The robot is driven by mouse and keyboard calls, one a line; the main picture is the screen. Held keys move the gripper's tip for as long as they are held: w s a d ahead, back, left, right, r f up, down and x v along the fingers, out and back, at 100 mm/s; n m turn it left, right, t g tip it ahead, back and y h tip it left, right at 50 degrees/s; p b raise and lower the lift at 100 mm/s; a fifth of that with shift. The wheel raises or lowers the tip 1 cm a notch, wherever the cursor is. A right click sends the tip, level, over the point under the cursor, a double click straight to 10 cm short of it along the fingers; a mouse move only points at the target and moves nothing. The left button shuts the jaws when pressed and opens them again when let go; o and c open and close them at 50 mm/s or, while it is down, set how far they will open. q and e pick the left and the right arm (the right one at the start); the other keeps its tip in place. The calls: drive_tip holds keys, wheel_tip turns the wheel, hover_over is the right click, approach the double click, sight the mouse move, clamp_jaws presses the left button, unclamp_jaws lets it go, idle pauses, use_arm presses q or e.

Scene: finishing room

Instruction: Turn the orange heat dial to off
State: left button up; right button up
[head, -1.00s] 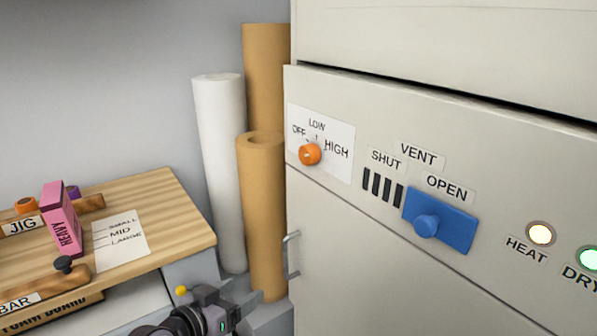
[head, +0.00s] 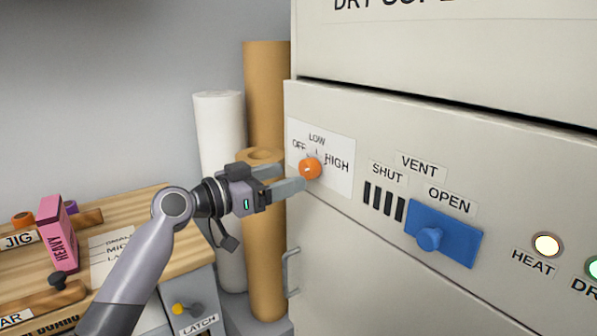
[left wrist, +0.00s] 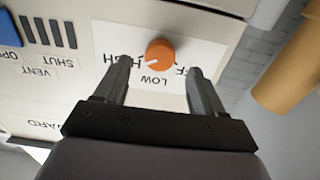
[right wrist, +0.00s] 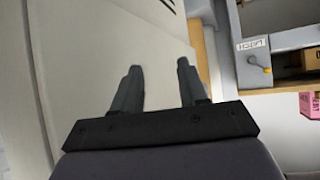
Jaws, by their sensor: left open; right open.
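The orange heat dial (head: 311,167) sits on a white OFF/LOW/HIGH label (head: 338,178) on the cream cabinet's front. In the left wrist view, the dial (left wrist: 160,54) has a white mark that points toward HIGH. My left gripper (head: 293,177) is open, just left of the dial in the head view. In the left wrist view, its two fingers (left wrist: 160,70) appear on either side of the dial, with nothing between them held; contact cannot be told. The right finger partly covers the OFF word. My right gripper (right wrist: 159,68) is open and empty beside a pale panel.
A blue vent slider (head: 445,232) with a knob stands out from the cabinet, right of the dial. Brown (head: 266,225) and white (head: 218,125) rolls stand behind my left arm. A wooden bench (head: 140,215) with a pink HEAVY box (head: 57,235) is at left.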

sight(304, 171)
use_arm(q)
drive_tip(key=shift+x, duration=2.2)
drive_tip(key=c, duration=1.1)
